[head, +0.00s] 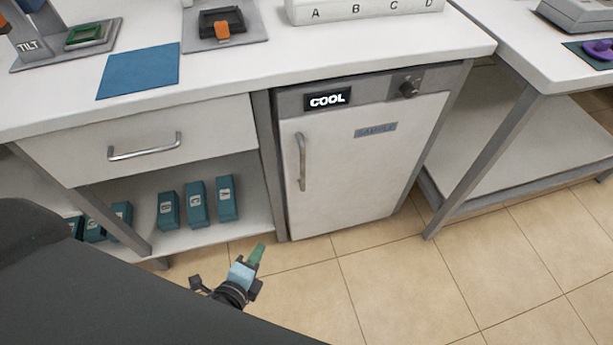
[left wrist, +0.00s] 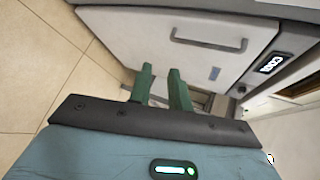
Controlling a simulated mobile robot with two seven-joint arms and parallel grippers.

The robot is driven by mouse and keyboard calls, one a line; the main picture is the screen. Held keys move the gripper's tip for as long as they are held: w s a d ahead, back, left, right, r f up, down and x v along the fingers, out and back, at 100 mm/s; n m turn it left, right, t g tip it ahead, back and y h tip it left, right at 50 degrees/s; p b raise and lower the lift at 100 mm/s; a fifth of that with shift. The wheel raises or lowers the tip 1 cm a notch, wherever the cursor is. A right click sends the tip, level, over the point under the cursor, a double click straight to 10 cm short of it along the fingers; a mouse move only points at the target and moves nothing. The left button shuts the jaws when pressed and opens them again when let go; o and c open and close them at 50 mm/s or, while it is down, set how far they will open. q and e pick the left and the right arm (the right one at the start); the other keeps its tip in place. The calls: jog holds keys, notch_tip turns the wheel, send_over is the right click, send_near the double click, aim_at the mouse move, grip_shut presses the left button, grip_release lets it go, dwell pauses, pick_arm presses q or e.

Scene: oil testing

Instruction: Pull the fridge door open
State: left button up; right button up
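The fridge (head: 350,150) stands under the counter, with a COOL display (head: 327,98) and a dark knob at its top. Its white door (head: 355,180) is shut. A vertical metal handle (head: 300,162) sits near the door's left edge; the handle also shows in the left wrist view (left wrist: 208,43). My left gripper (head: 257,254) is low in front of the fridge, left of and below the handle, apart from it. In the left wrist view its two green fingers (left wrist: 161,72) stand apart with nothing between them. My right gripper is not in view.
Left of the fridge are a drawer with a metal handle (head: 145,147) and a shelf with several teal boxes (head: 196,203). The counter (head: 255,55) overhangs above. A second table (head: 545,60) stands at the right. The tiled floor (head: 420,270) before the fridge is clear.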

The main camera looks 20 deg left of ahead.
pick_arm(q)
jog(key=w+d+m+t+b, duration=0.1)
jog(key=w+m+t+b, duration=0.2)
jog(key=w+m+b, duration=0.55)
jog(key=m+t+b, duration=0.2)
jog(key=m, duration=0.5)
send_near(302, 170)
jog(key=w, duration=0.3)
jog(key=shift+f, duration=0.15)
jog(key=w, duration=0.7)
jog(key=shift+w, duration=0.3)
grip_shut()
